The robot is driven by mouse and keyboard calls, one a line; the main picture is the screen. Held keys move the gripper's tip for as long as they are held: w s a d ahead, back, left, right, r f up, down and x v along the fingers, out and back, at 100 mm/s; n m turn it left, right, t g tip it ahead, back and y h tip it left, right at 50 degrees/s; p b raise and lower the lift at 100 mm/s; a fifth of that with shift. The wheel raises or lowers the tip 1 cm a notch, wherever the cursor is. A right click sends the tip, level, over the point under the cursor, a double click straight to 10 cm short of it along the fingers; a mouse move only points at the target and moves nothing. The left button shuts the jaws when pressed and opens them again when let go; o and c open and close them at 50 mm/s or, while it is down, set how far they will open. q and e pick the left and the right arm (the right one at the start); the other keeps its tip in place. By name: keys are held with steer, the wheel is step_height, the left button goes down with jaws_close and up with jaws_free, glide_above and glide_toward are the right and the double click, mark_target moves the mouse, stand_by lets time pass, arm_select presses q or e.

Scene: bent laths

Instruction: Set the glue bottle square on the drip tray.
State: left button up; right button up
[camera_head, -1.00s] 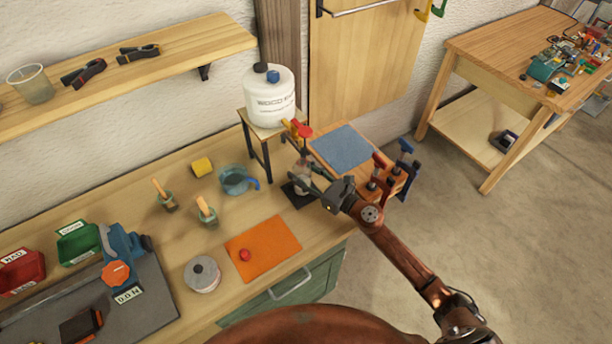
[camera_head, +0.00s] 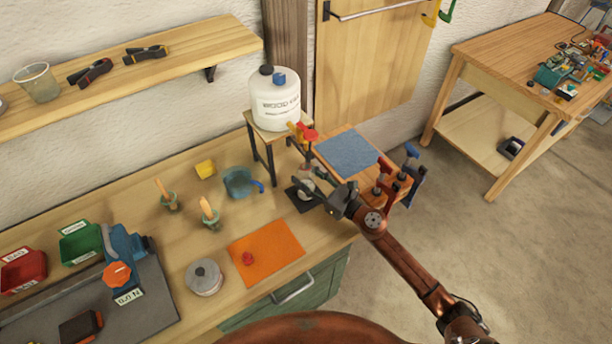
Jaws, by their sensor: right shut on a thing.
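A small pale bottle (camera_head: 306,187), which looks like the glue bottle, is in my right gripper (camera_head: 317,192). The gripper is shut on it and hides part of it. The bottle is at the dark square drip tray (camera_head: 299,204), below the tap of the big white glue container (camera_head: 275,104). I cannot tell whether its base touches the tray or how square it sits. My left gripper is not in view.
The container stands on a raised stand (camera_head: 250,122) just behind the tray. Red and blue clamps (camera_head: 384,180) stand close to the right. A blue jug (camera_head: 238,182) is to the left. An orange mat (camera_head: 265,252) with a red cap (camera_head: 248,258) lies in front.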

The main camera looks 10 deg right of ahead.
steer(key=shift+f, duration=0.1)
steer(key=o, duration=1.5)
steer(key=shift+s+d+f, duration=0.1)
